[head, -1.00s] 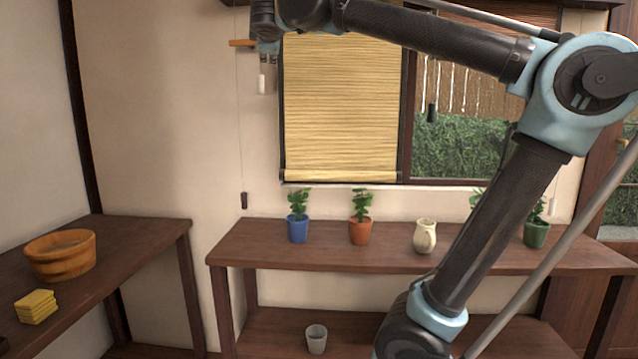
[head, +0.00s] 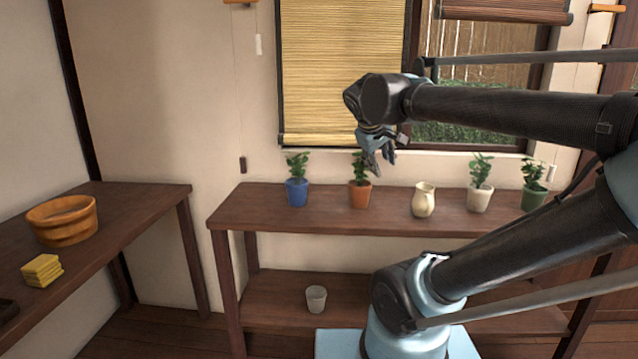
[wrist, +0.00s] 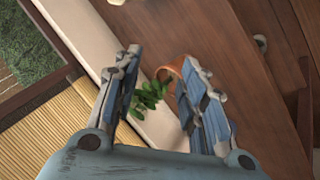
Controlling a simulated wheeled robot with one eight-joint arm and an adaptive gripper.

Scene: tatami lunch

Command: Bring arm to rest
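My gripper (head: 380,158) hangs at the end of my bent arm in the head view, in front of the window and above the orange pot (head: 359,195) with a green plant. In the wrist view my gripper (wrist: 165,85) has its two blue fingers apart, with nothing held between them. The plant's leaves (wrist: 148,95) and the rim of the orange pot (wrist: 172,70) show beyond the fingers, partly hidden by the right one. In the head view the fingers overlap the plant; whether they touch it I cannot tell.
A blue potted plant (head: 297,192), a cream jug (head: 423,200), a white potted plant (head: 480,197) and a green potted plant (head: 533,198) stand on the shelf (head: 250,213). A grey cup (head: 316,299) is below.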

